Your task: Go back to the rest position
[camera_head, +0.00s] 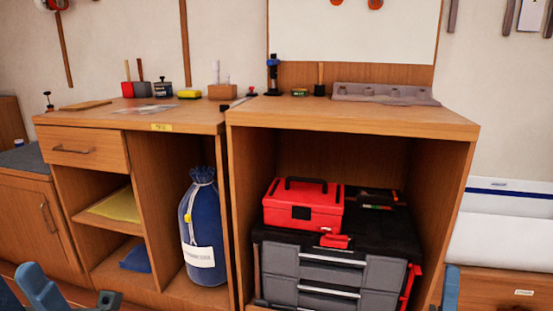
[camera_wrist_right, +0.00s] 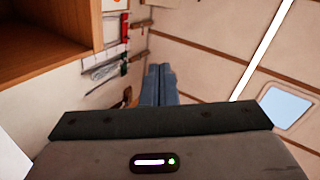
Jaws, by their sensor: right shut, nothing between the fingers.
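My right gripper shows in the right wrist view (camera_wrist_right: 159,72) with its two blue fingers together and nothing between them. It points into open air near a wall with hanging tools. In the head view a blue part of my right arm (camera_head: 450,288) shows at the bottom edge, in front of the right cabinet. Blue and dark parts of my left arm (camera_head: 42,290) show at the bottom left. I cannot make out the left fingers there. Neither arm is seen touching anything.
A wooden workbench (camera_head: 350,115) carries small tools and a grey holder (camera_head: 385,94). Below it, a red toolbox (camera_head: 302,207) sits on a black and grey tool case (camera_head: 310,270). A blue bag (camera_head: 203,225) stands in the left cabinet. A white wall (camera_head: 500,130) is at right.

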